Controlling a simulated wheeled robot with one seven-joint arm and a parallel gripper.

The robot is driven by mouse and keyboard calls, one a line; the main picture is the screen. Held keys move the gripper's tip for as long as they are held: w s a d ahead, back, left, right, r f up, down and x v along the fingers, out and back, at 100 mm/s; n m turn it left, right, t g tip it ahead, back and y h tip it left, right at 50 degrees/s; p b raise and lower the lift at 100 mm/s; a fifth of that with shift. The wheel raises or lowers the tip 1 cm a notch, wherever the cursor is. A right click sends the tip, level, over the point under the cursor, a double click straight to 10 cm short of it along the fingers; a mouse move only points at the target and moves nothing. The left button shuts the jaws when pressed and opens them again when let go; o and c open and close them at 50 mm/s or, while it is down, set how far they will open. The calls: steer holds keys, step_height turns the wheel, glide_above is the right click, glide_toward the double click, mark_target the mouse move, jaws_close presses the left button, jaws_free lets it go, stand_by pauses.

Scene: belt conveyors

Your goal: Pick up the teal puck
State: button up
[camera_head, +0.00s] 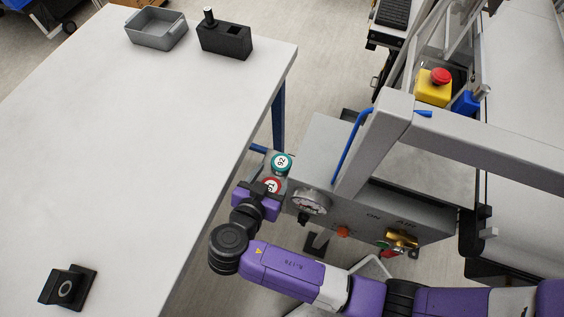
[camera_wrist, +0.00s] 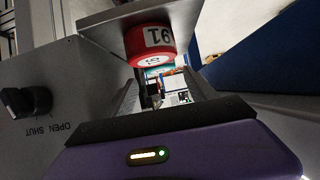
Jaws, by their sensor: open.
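The teal puck (camera_head: 282,161) has a white numbered label on top. In the head view it sits on a small grey ledge beside the control box, just behind a red puck (camera_head: 271,185). My gripper (camera_head: 262,190) is open and low at the near side of the red puck, with the teal puck beyond it. In the wrist view the open fingers (camera_wrist: 163,90) have the red puck (camera_wrist: 150,42) ahead of them, near the top of the picture. Nothing is held.
The control box (camera_head: 375,210) with gauge, knobs and valve stands right of the pucks. A white table (camera_head: 150,130) on the left carries a grey bin (camera_head: 156,28), a black holder (camera_head: 224,40) and a small black fixture (camera_head: 68,287). A grey frame post (camera_head: 375,145) rises beside the box.

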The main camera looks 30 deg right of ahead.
mark_target(281, 162)
steer(key=shift+p+x, duration=0.3)
steer(key=shift+x, duration=3.3)
steer(key=shift+c, duration=0.3)
steer(key=c, duration=1.1)
steer(key=shift+r, duration=0.15)
steer(key=shift+c, duration=0.2)
step_height(281, 162, up, 28)
